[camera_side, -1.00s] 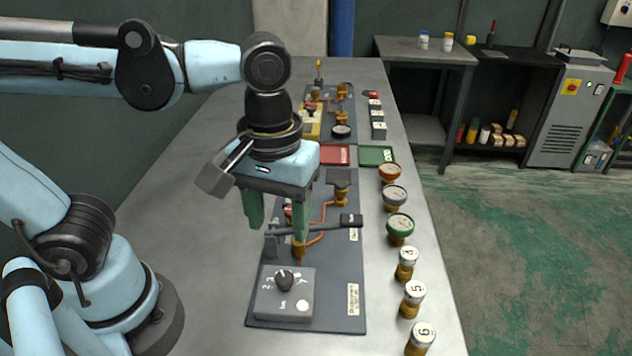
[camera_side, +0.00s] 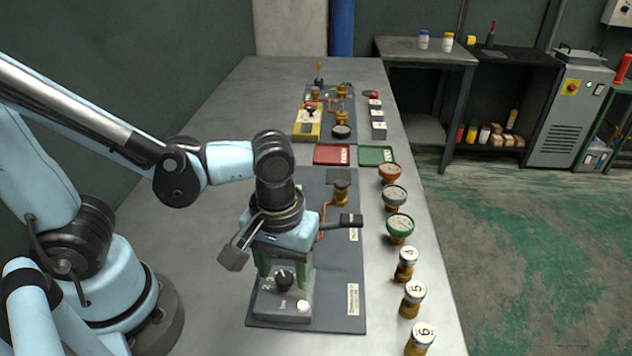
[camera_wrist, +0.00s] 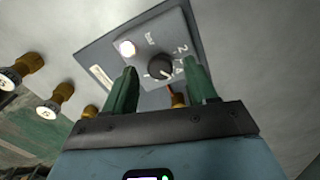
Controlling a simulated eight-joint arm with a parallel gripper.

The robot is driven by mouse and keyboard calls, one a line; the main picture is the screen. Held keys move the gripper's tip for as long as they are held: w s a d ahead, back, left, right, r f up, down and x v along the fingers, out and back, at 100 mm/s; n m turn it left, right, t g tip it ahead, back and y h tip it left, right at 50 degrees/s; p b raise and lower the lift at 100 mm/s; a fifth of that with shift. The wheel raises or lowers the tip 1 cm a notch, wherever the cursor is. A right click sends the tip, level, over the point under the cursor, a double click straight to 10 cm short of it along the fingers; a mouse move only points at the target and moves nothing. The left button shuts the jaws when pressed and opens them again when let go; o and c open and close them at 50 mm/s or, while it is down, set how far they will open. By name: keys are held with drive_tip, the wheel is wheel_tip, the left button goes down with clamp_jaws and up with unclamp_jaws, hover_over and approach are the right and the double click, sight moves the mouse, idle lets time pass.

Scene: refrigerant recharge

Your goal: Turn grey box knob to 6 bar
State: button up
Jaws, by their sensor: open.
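The grey box (camera_side: 268,312) stands at the near end of a dark panel on the bench. Its black knob (camera_side: 285,278) faces up, with number marks around it and a round white light or button (camera_side: 303,306) beside it. In the wrist view the knob (camera_wrist: 160,67) lies between my two green fingers; which number its pointer marks is too small to tell. My gripper (camera_side: 283,268) is open, pointing down just behind and above the box. In the wrist view my gripper (camera_wrist: 162,85) has its fingers apart on either side of the knob, with visible gaps.
Gauges with orange, grey and green rims (camera_side: 400,226) and numbered brass-and-white cylinders (camera_side: 414,297) line the right side. A black-ended lever (camera_side: 350,220) sticks out right of my wrist. Red (camera_side: 333,153) and green (camera_side: 377,154) trays lie farther back. Bench left of the panel is clear.

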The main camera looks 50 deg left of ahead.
drive_tip(key=shift+f, duration=0.4)
drive_tip(key=shift+c, duration=0.2)
drive_tip(key=c, duration=1)
drive_tip(key=m, duration=0.5)
drive_tip(key=shift+m, duration=0.4)
drive_tip(key=m, duration=0.5)
drive_tip(key=shift+m, duration=0.4)
